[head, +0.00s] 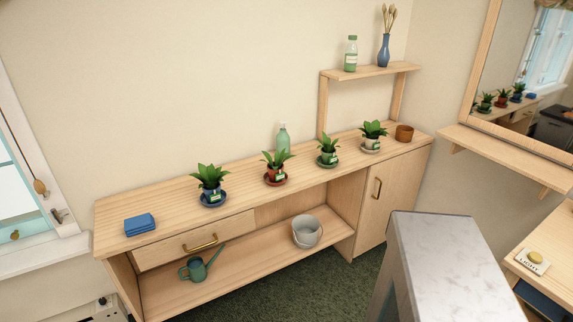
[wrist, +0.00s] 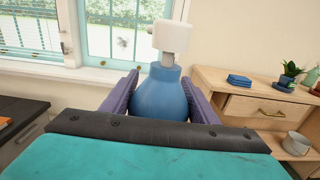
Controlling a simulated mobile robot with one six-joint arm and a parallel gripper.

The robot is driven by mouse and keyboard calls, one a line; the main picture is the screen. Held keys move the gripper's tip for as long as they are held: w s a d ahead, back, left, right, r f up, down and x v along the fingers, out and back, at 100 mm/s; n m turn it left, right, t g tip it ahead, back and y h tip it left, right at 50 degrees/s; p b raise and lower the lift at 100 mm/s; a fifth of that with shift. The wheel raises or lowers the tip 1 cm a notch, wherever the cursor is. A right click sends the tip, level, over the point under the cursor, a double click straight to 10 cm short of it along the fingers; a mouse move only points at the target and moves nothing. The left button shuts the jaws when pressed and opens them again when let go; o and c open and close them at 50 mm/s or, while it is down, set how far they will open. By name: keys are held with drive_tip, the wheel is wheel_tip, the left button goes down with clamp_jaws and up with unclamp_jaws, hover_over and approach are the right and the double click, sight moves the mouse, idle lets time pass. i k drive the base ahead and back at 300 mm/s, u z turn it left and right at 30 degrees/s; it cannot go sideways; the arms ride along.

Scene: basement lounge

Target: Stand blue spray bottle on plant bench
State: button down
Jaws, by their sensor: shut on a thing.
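In the wrist view my gripper (wrist: 160,98) is shut on the blue spray bottle (wrist: 158,92), with one purple finger against each side. The bottle is upright, with a white spray head on top, and its lower part is hidden behind the gripper body. The wooden plant bench (head: 160,198) runs along the wall in the head view, and its left end (wrist: 215,82) shows to the right of the bottle in the wrist view. The bottle is apart from the bench. Neither my gripper nor the bottle shows in the head view.
On the bench stand several potted plants (head: 210,180), a green bottle (head: 282,138), folded blue cloths (head: 140,224) and a brown pot (head: 404,132). A watering can (head: 196,268) and a grey bucket (head: 307,231) sit on the lower shelf. A marble-topped block (head: 450,260) stands in front at the right.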

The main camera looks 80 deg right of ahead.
sight(172, 191)
drive_tip(key=u, duration=0.05)
drive_tip(key=i, duration=0.95)
drive_tip(key=z, duration=0.05)
